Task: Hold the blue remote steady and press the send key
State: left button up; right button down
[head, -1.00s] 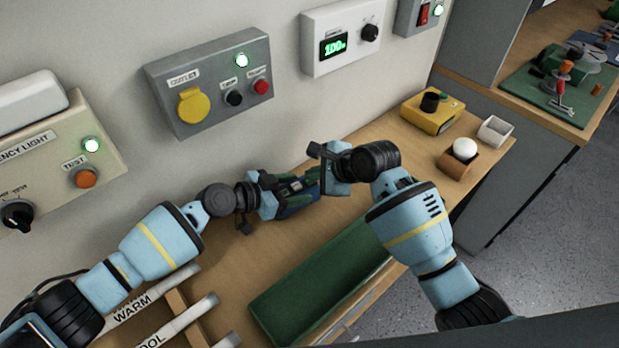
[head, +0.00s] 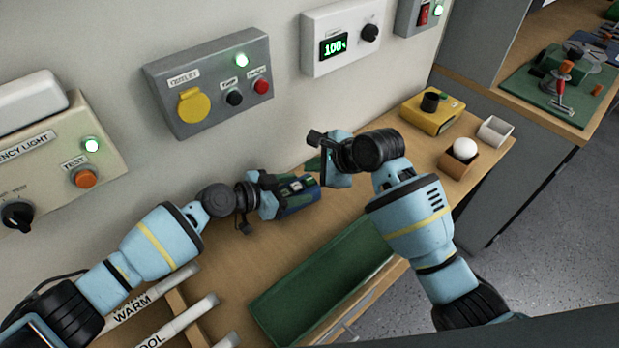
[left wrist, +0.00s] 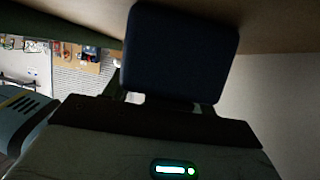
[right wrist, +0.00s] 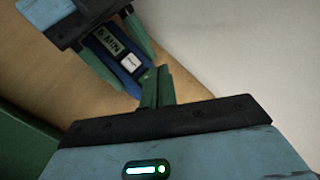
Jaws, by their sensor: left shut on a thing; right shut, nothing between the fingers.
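The blue remote (head: 302,196) is held above the wooden table in the middle of the head view. My left gripper (head: 284,190) is shut on it, with a finger along each side. The right wrist view shows the remote's face (right wrist: 124,62), with a small display and a white key. The left wrist view shows the remote (left wrist: 180,55) as a dark blue block. My right gripper (head: 318,165) is shut and empty, close beside the remote's far end. Its closed green fingertips (right wrist: 157,88) appear near the white key; contact cannot be told.
A grey outlet box (head: 210,82) and a white display box (head: 340,38) are on the wall behind. A green tray (head: 322,275) lies in front. A yellow box (head: 432,114) and a brown holder with a white ball (head: 462,158) stand at the right.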

aim_at(314, 185)
jog(key=shift+r, duration=1.95)
pick_arm(q)
jog(key=o, duration=1.1)
jog(key=shift+o, duration=0.2)
jog(key=v, duration=1.2)
jog(key=shift+s, duration=0.15)
jog(key=shift+f, duration=0.1)
